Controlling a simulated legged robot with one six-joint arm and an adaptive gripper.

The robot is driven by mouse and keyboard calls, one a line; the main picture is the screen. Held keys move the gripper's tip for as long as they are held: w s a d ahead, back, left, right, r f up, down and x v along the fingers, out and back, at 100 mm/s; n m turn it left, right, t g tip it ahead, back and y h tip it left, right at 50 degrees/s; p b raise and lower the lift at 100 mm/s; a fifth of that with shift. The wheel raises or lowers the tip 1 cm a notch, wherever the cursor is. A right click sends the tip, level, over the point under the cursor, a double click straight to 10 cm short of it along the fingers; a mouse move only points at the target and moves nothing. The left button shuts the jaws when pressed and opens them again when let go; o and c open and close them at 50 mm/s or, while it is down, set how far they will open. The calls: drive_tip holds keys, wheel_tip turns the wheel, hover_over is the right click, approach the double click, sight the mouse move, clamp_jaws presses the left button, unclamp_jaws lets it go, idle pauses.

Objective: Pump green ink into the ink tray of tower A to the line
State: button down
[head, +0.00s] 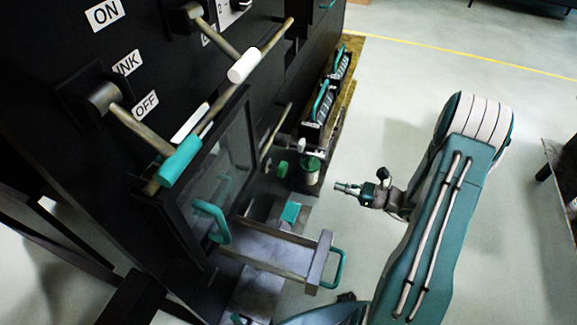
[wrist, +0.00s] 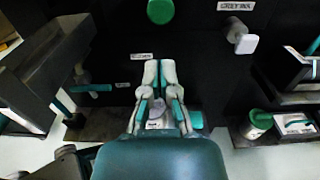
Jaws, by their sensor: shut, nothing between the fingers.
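My gripper (head: 345,187) is shut and empty, held in the air to the right of the black machine. In the wrist view its two fingertips (wrist: 160,68) are close together, pointing at the black panel. A round green knob (wrist: 160,11) is on that panel, above the fingertips; in the head view a green knob (head: 283,168) shows low on the machine's side. A pulled-out tray (head: 270,252) with a teal handle is at the machine's lower front; I cannot tell whether it is the ink tray. No fill line or ink level can be made out.
A green-lidded can (head: 311,172) stands near the knob; it also shows at right in the wrist view (wrist: 258,122). A white knob (wrist: 242,40) is beside the green one. Levers with a white grip (head: 244,65) and teal grip (head: 180,158) jut from the machine. Open floor lies right.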

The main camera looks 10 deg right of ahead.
sight(286, 170)
drive_tip(key=shift+d, duration=0.2)
drive_tip(key=x, duration=1.3)
drive_tip(key=shift+a, duration=0.1)
drive_tip(key=shift+w+a, duration=0.3)
drive_tip(key=shift+a, duration=0.15)
drive_tip(key=shift+x, duration=1.7)
drive_tip(key=shift+w+a, duration=0.1)
